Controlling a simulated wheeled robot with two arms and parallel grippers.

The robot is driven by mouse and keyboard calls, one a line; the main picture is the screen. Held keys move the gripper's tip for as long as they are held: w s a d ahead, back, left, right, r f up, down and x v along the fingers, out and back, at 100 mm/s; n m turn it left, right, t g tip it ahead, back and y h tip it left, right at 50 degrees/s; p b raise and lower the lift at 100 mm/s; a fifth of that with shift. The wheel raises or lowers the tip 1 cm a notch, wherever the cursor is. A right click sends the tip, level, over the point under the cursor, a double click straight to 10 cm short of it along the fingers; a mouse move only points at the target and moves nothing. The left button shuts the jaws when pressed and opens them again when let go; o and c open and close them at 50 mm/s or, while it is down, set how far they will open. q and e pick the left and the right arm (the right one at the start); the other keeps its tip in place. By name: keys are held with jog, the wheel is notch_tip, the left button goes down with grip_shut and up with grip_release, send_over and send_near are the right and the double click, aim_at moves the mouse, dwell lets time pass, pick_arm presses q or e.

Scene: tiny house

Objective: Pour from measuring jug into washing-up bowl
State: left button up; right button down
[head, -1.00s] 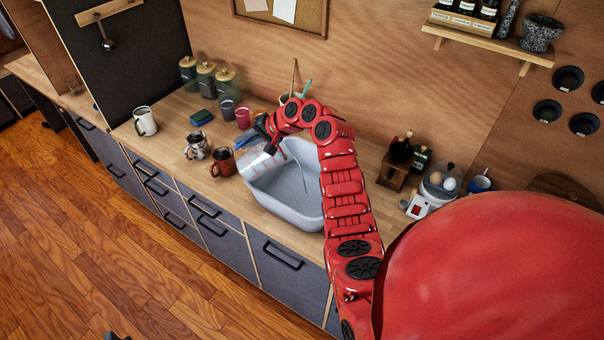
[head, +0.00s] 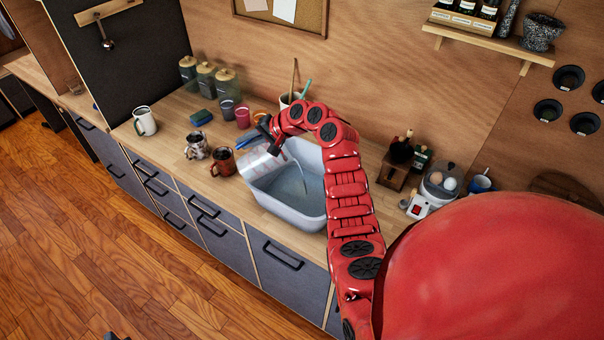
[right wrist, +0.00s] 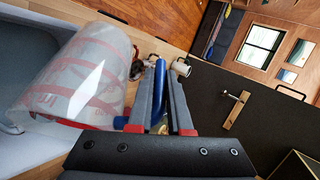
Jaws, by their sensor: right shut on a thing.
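The measuring jug (head: 262,164) is clear with red markings and is tilted on its side over the left part of the washing-up bowl (head: 274,206). A thin clear stream falls from it into the pale grey bowl, where liquid shows on the bottom. My right gripper (head: 267,130) is shut on the jug at its far left side. In the right wrist view, the jug (right wrist: 80,80) lies left of the fingers (right wrist: 166,128), and a blue bar sits between them. That view shows part of the bowl (right wrist: 30,75) at its left edge.
A brown mug (head: 222,163) and a patterned metallic mug (head: 196,147) stand close left of the bowl. A white mug (head: 145,121) is farther left. Cups and a utensil pot stand behind. A wooden bottle holder (head: 394,172) and an egg cooker (head: 432,190) stand right of my arm.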

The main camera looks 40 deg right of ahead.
jog(key=shift+s+d+f+t+y+b, duration=0.2)
jog(key=shift+d+f+t+y+b, duration=0.25)
jog(key=shift+b, duration=0.3)
dwell(1.5)
jog(key=shift+s+d+r+m+t+y+b, duration=0.1)
jog(key=shift+s+d+m+t+y+b, duration=0.15)
jog(key=shift+d+y+b, duration=0.25)
jog(key=shift+s+d+r+m+t+y+b, duration=0.15)
jog(key=shift+d+t+y+b, duration=0.1)
jog(key=shift+d+b, duration=0.25)
dwell(1.9)
jog(key=shift+s+d+f+t+y+b, duration=0.1)
jog(key=shift+s+d+t+y+b, duration=0.15)
jog(key=shift+d+b, duration=0.5)
jog(key=shift+s+d+f+t+y+b, duration=0.1)
jog(key=shift+s+d+y+b, duration=0.2)
jog(key=shift+d+b, duration=0.4)
dwell(0.3)
jog(key=shift+s, duration=0.1)
jog(key=shift+s+d+r+m+b, duration=0.1)
jog(key=shift+d+m+b, duration=0.15)
jog(key=shift+m+b, duration=0.1)
